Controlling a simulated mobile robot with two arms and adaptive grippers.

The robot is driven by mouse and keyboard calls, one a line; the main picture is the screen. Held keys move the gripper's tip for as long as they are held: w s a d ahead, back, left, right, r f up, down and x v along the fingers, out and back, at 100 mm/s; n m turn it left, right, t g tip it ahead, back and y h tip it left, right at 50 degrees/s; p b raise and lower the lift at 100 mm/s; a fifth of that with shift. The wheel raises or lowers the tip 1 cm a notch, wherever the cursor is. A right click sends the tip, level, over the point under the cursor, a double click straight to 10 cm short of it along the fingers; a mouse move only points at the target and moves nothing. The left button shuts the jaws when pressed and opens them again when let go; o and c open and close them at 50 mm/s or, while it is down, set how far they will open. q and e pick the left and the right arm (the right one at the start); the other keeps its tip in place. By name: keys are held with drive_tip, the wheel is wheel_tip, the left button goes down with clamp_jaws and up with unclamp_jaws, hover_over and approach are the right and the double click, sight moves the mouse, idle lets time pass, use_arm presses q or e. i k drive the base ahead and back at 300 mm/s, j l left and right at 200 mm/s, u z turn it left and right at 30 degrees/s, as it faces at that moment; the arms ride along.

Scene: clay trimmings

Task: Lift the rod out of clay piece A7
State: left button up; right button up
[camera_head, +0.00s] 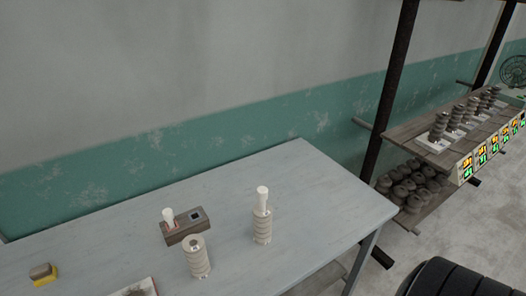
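On the grey table, a cream ribbed clay piece (262,227) stands upright. A pale rod (262,196) with a wider head stands up out of its top. A second cream ribbed clay piece (199,262) stands to the left and nearer, with a dark opening in its top and no rod showing. No label A7 is readable on either piece. Neither of my grippers is in view.
A dark wooden block (187,236) holds a white-handled tool (168,217) and has a square hole. A yellow-based block (43,276) and a cut-off white tray (150,283) lie leftward. A rack shelf (437,157) at right holds several ribbed pieces. The table's right end is clear.

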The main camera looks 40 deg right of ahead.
sight(262, 192)
drive_tip(key=z, duration=1.2)
